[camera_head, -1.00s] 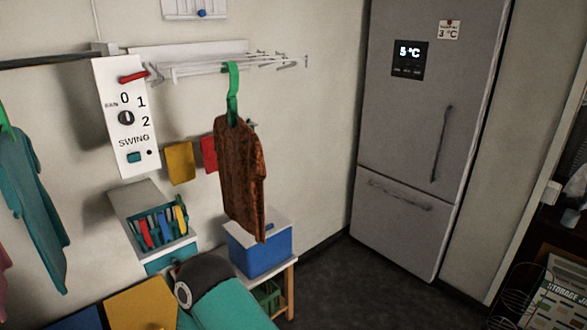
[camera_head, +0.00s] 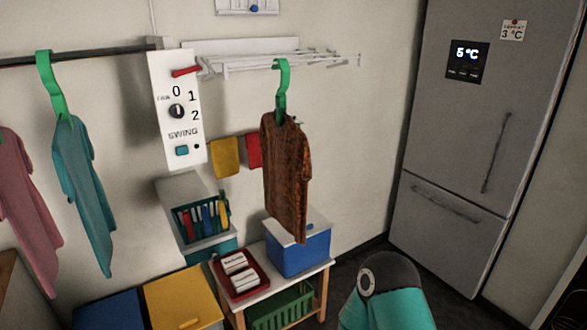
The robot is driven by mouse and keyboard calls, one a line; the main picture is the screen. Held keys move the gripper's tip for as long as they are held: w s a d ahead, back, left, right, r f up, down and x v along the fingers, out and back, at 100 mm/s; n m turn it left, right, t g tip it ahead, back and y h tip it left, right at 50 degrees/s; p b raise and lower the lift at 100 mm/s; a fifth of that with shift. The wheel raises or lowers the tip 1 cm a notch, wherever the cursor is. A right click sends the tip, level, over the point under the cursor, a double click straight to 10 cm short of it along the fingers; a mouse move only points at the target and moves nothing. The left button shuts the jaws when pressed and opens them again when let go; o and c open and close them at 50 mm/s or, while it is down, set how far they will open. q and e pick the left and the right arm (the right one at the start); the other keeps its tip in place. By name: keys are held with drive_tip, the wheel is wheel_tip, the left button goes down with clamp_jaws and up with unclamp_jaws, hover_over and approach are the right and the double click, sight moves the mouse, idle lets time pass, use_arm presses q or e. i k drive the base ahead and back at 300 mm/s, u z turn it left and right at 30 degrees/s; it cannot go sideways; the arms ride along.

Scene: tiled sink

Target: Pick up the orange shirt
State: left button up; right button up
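An orange-brown patterned shirt (camera_head: 286,175) hangs on a green hanger (camera_head: 281,92) near the middle of the head view. The hanger's hook is at the white wall rack (camera_head: 285,62). The shirt hangs in front of the wall, its lower end overlapping the blue box in the picture. A teal and dark grey part of my arm shows at the bottom right, below and to the right of the shirt and apart from it in the picture. Neither gripper's fingers are in view.
A teal shirt (camera_head: 85,190) and a pink shirt (camera_head: 28,210) hang at the left. A white control panel (camera_head: 178,110) is left of the orange shirt. Below stand a blue box (camera_head: 300,258), a red tray (camera_head: 223,285) and a green basket (camera_head: 285,310). A fridge (camera_head: 455,150) stands at the right.

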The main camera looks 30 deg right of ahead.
sight(287, 170)
drive_tip(key=z, duration=0.05)
drive_tip(key=i, duration=0.95)
drive_tip(key=u, duration=0.1)
